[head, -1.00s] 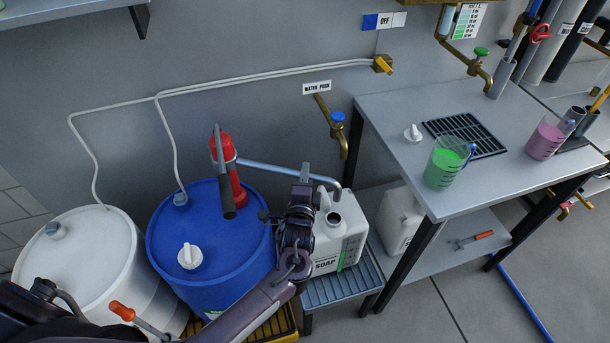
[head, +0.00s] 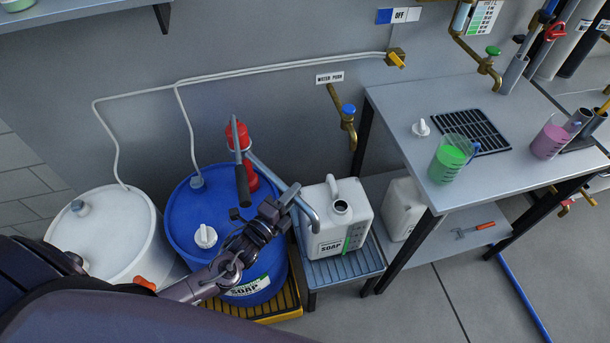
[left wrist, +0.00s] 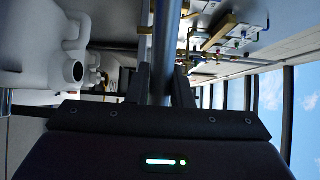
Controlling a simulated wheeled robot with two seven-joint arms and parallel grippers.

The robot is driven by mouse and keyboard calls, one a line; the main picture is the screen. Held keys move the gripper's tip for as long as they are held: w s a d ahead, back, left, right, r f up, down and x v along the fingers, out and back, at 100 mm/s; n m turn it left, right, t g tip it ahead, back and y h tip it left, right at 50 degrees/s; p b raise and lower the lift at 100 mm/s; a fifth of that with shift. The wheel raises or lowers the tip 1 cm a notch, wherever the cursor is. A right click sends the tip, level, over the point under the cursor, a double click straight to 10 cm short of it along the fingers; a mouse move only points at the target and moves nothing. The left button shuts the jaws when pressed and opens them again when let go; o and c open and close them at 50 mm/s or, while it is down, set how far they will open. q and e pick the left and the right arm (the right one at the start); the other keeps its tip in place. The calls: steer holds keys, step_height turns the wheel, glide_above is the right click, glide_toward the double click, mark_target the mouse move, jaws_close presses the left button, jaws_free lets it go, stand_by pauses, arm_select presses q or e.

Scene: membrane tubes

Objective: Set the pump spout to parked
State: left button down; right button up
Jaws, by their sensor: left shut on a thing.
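The red hand pump (head: 240,140) stands on the blue drum (head: 185,225), its dark lever hanging at the front. Its blue-grey spout (head: 266,170) runs forward and right, and its bent end hangs by the left side of the white soap jug (head: 330,240), away from the open mouth. My left gripper (head: 290,196) is shut on the spout near its outer end. In the left wrist view the spout (left wrist: 165,50) passes between the fingers (left wrist: 160,85), with the jug mouth (left wrist: 75,70) to the left. My right gripper is not in view.
The jug stands on a grey-blue slatted stand (head: 345,268). A white drum (head: 100,245) is at left, and a white cap (head: 205,236) lies on the blue drum. A steel table (head: 400,100) with green (head: 448,160) and pink beakers (head: 550,140) is at right.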

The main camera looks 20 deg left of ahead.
arm_select(q)
steer(key=s+a+m+g+h, duration=0.2)
steer(key=s+a+m+h, duration=0.1)
steer(key=s+a+h, duration=0.1)
steer(key=shift+s+f+m+h, duration=0.15)
steer(key=shift+s+m+h, duration=0.25)
steer(key=shift+s, duration=0.45)
steer(key=shift+g+h, duration=0.3)
steer(key=c, duration=1.5)
jaws_free()
steer(key=shift+c, duration=0.2)
steer(key=shift+o, duration=1.1)
steer(key=shift+s+a, duration=0.1)
steer(key=shift+a, duration=0.05)
steer(key=b+v, duration=0.1)
steer(key=v, duration=0.6)
steer(key=shift+s+b, duration=0.35)
steer(key=shift+s, duration=0.05)
